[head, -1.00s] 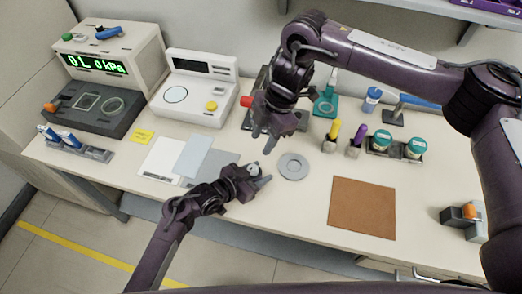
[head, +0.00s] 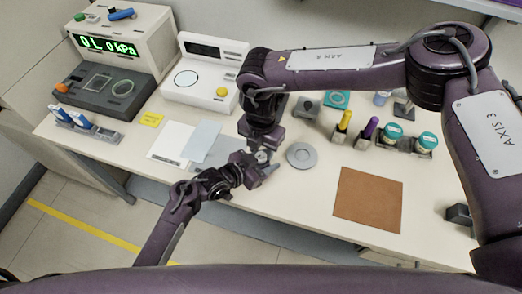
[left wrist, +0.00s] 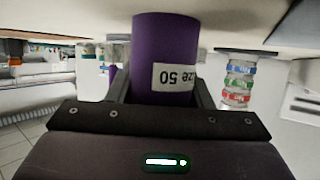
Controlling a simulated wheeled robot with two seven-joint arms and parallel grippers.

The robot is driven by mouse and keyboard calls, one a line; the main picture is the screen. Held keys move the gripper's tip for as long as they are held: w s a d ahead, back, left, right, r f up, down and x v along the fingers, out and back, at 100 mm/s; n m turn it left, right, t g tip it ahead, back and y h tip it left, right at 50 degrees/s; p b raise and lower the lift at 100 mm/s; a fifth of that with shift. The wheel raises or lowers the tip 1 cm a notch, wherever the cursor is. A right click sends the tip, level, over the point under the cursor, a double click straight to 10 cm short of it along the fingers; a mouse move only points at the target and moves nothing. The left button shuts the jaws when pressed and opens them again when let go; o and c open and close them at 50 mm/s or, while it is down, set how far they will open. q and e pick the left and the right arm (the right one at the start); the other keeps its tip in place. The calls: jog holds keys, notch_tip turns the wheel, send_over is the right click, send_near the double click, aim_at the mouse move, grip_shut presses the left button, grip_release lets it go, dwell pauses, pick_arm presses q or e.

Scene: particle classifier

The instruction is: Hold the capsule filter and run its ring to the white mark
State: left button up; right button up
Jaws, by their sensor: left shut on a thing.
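The capsule filter (left wrist: 165,60) shows in the left wrist view as a purple cylinder with a white label, printed upside down in the picture. My left gripper (head: 266,167) is shut on it, a finger on each side, above the front part of the bench. In the head view only a small pale top of the filter (head: 262,156) shows. My right gripper (head: 262,142) points down right at that top. Whether it touches the filter, and how far its fingers are apart, is hidden. The ring and the white mark cannot be made out.
Yellow and purple capped items (head: 344,121) and teal-lidded jars (head: 426,142) stand behind. A white instrument (head: 202,91) and a pressure display (head: 106,47) stand at the back left.

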jog(key=shift+f, duration=1)
jog(key=c, duration=0.7)
jog(key=shift+m, duration=0.3)
jog(key=m, duration=0.3)
jog(key=shift+m, duration=0.3)
jog(key=shift+a+m, duration=0.1)
jog(key=shift+m, duration=1.6)
